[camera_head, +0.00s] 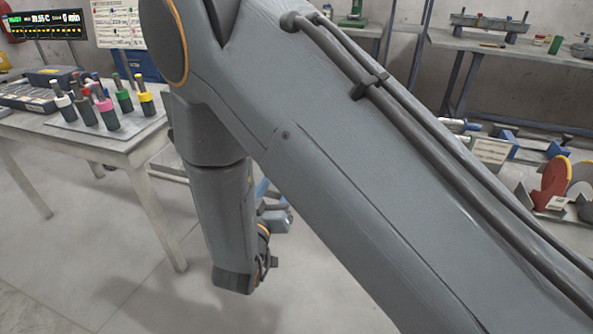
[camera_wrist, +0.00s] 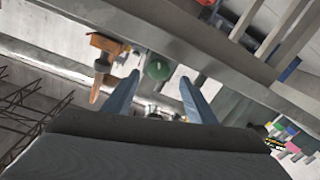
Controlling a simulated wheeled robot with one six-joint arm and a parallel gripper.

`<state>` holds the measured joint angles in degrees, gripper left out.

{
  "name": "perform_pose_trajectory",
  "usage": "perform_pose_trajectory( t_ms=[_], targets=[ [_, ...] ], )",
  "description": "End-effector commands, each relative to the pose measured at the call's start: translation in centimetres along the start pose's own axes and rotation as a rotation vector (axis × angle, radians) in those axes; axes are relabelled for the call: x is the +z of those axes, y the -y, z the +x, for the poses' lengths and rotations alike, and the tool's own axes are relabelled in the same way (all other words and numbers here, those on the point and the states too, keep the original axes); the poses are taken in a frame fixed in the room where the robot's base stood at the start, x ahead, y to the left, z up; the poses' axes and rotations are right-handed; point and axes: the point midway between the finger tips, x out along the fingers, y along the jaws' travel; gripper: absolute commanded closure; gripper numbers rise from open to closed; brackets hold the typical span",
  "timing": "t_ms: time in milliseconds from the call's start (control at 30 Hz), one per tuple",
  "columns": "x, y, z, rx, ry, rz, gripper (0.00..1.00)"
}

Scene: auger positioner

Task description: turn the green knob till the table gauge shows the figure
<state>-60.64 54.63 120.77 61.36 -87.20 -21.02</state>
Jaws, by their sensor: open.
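A round green knob (camera_wrist: 158,69) shows in the wrist view, framed between the tips of my gripper's two blue-grey fingers. My gripper (camera_wrist: 160,78) is open, with a clear gap on each side of the knob. I cannot tell how far the knob is beyond the fingertips. In the head view my own arm fills the middle and hides the knob. I cannot make out a table gauge in either view. A lit display panel (camera_head: 42,25) hangs at the top left of the head view, its figures too small to read surely.
A table (camera_head: 131,150) at the left carries several coloured-collar handles (camera_head: 103,105) on a plate. A bench (camera_head: 480,42) stands at the back right. Discs (camera_head: 555,182) and other parts crowd the right edge. An orange-brown part (camera_wrist: 104,62) sits left of the knob in the wrist view.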

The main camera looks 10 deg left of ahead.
Motion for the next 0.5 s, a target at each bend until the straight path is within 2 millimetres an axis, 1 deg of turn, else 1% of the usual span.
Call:
perform_pose_trajectory(
  t_ms=[67,167,400,500],
  targets=[
    [0.0,0.1,0.2,0.01,-0.009,0.0,0.48],
    [-0.1,-0.1,1.4,0.014,-0.009,0.001,0.48],
    [-0.1,-0.3,5.2,0.015,-0.007,0.001,0.48],
    [-0.1,-0.3,6.4,0.013,-0.008,0.0,0.48]
  ],
)
